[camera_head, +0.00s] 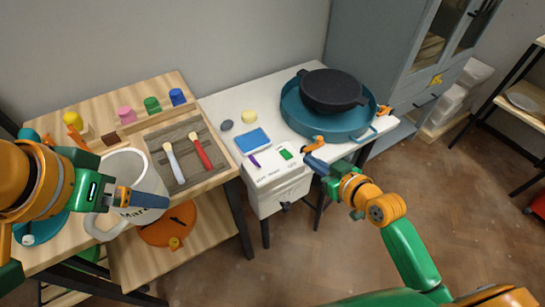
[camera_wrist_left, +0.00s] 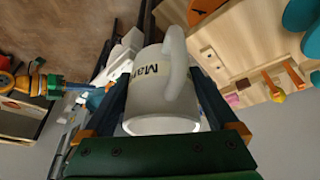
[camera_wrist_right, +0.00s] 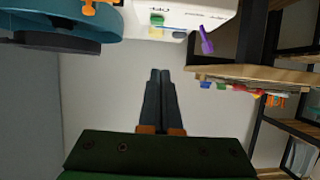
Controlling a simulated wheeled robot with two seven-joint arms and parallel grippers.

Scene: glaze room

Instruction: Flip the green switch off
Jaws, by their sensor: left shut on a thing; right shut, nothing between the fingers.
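The green switch (camera_head: 286,154) sits on top of a white box (camera_head: 278,192) at the table's front edge, beside a purple switch (camera_head: 254,160). Both switches also show in the right wrist view, the green one (camera_wrist_right: 156,19) short and the purple one (camera_wrist_right: 206,40) sticking out. I cannot tell which way the green switch is set. My right gripper (camera_head: 309,158) is shut and empty, its tips just right of the green switch, apart from it in the right wrist view. My left gripper (camera_head: 150,199) is shut on a white mug (camera_wrist_left: 165,100) with black lettering.
A teal pan (camera_head: 300,118) with orange grips and a black pot (camera_head: 332,90) stand behind the switch box. A blue sponge-like block (camera_head: 253,140) lies left of them. A wooden table (camera_head: 190,90) holds brushes on a board and coloured jars. A grey cabinet (camera_head: 375,50) stands at the back right.

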